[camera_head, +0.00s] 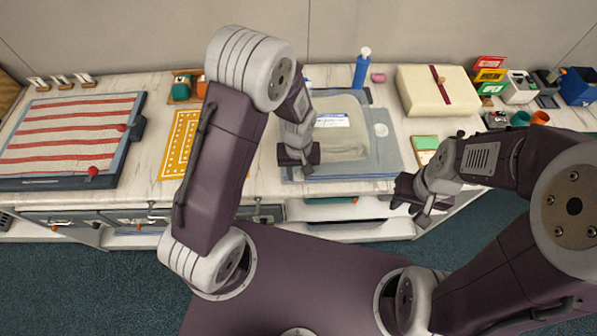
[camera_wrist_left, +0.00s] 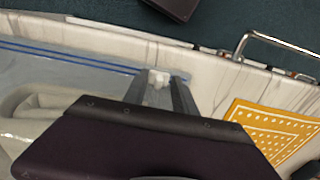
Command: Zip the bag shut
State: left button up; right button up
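The clear bag (camera_head: 350,155) lies flat on the counter with a grey-beige folded item and a white label showing inside. Its blue zip strip (camera_wrist_left: 80,57) runs along the front edge in the left wrist view. A small white zip slider (camera_wrist_left: 158,78) sits near one end of the strip. My left gripper (camera_head: 298,165) is over the bag's front left corner; in the left wrist view its fingers (camera_wrist_left: 161,85) are on either side of the slider and look closed on it. My right gripper (camera_head: 411,212) is open and empty, right of the bag at the counter's front edge.
A striped board (camera_head: 70,135) and a yellow patterned mat (camera_head: 180,145) lie to the left. A blue bottle (camera_head: 361,72) stands behind the bag. A cream box (camera_head: 438,92) and a green-topped pad (camera_head: 426,143) are to the right. Drawers with handles (camera_head: 140,220) are below.

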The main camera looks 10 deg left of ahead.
pick_arm(q)
jog(key=shift+r, duration=0.1)
grip_shut()
jog(key=shift+d, duration=0.1)
dwell(1.2)
